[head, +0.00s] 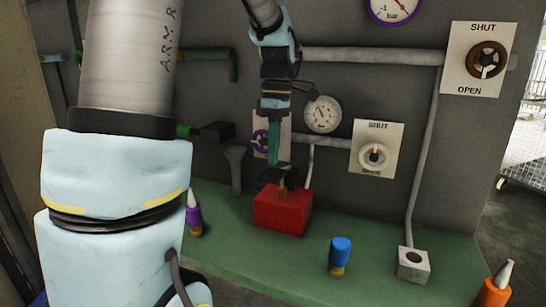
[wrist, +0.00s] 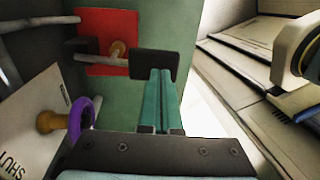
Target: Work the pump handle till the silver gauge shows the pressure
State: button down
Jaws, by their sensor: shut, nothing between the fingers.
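The pump is a red box (head: 281,211) on the green bench, with a brass plunger (wrist: 118,48) on top. Its handle is a grey rod with a black grip (wrist: 155,65) at the end. My gripper (head: 274,160) points down over the pump, its teal fingers (wrist: 160,100) together and empty. The fingertips are at the black grip; whether they touch it I cannot tell. The silver gauge (head: 323,114) is on the wall behind, up and right of the pump; its needle is too small to read surely.
A valve with a pale wheel (head: 374,156) and one with a brown wheel (head: 487,60) are on the wall. A purple valve wheel (head: 260,141) is behind my gripper. Purple (head: 194,215), blue (head: 339,256) and orange (head: 494,290) bottles stand around the pump.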

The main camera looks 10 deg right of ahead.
aim_at(269, 176)
jog(key=shift+s+f, duration=0.1)
jog(key=shift+f, duration=0.9)
jog(key=f+b, duration=0.1)
jog(key=b, duration=0.1)
jog(key=s+f+t+h+b, duration=0.1)
jog(key=b, duration=0.1)
jog(key=f+t+b, duration=0.1)
jog(key=f+b, duration=0.1)
jog(key=shift+s+a, duration=0.15)
jog(key=shift+a, duration=0.25)
jog(key=shift+s+a+f+t+b, duration=0.15)
jog(key=shift+f+t+b, duration=0.15)
jog(key=shift+f+b, duration=0.4)
jog(key=shift+s+f, duration=0.15)
jog(key=shift+f, duration=0.1)
